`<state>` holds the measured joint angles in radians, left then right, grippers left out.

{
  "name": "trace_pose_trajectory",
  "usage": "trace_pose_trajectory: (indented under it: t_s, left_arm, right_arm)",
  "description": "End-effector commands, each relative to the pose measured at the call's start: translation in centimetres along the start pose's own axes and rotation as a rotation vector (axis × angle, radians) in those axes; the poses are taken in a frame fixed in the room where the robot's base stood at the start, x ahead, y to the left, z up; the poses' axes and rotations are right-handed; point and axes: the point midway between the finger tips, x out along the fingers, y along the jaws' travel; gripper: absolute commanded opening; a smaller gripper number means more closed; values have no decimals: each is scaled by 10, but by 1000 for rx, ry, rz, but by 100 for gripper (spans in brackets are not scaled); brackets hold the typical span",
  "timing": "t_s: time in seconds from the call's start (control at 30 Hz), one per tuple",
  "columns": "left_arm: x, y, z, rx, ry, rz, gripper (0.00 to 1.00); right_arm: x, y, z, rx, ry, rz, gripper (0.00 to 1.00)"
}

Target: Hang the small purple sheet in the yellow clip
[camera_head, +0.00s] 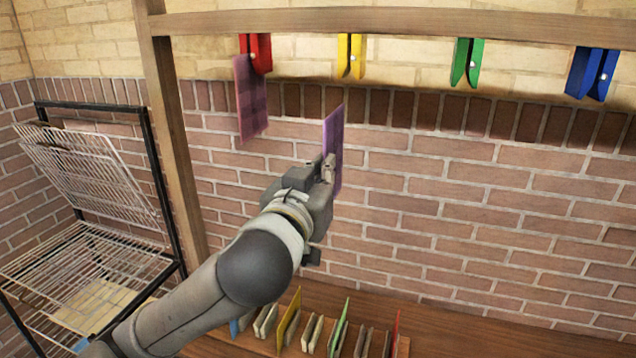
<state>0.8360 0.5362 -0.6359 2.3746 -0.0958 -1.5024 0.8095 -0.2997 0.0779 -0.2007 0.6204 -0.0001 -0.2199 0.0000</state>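The small purple sheet (333,132) is upright in mid-air, below and slightly left of the yellow clip (350,56), and apart from it. My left gripper (327,170) is shut on the sheet at its left side; the fingers partly cover its lower part. The yellow clip hangs from the wooden beam with nothing in it. Its two legs point down, and I cannot tell how far they are parted. My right gripper is out of view.
A larger purple sheet (250,98) hangs from the red clip (256,52), left of the held sheet. Green (467,62) and blue (592,73) clips hang empty at right. A wire rack (90,190) stands left. Several colored sheets stand on the wooden table (460,340) below.

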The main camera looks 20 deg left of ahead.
Motion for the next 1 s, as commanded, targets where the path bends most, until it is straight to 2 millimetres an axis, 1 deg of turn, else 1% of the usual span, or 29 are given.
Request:
trace_pose_trajectory:
  t_s: [0.1, 0.87, 0.9, 1.0]
  left_arm:
    - [13, 0, -1, 1, 0, -2, 0]
    - [88, 0, -8, 0, 0, -1, 0]
    - [88, 0, -16, -2, 2, 1, 0]
    - [87, 1, -24, -1, 1, 1, 0]
  right_arm:
    - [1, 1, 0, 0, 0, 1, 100]
    - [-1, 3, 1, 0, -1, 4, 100]
    - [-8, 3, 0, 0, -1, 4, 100]
    - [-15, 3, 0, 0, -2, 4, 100]
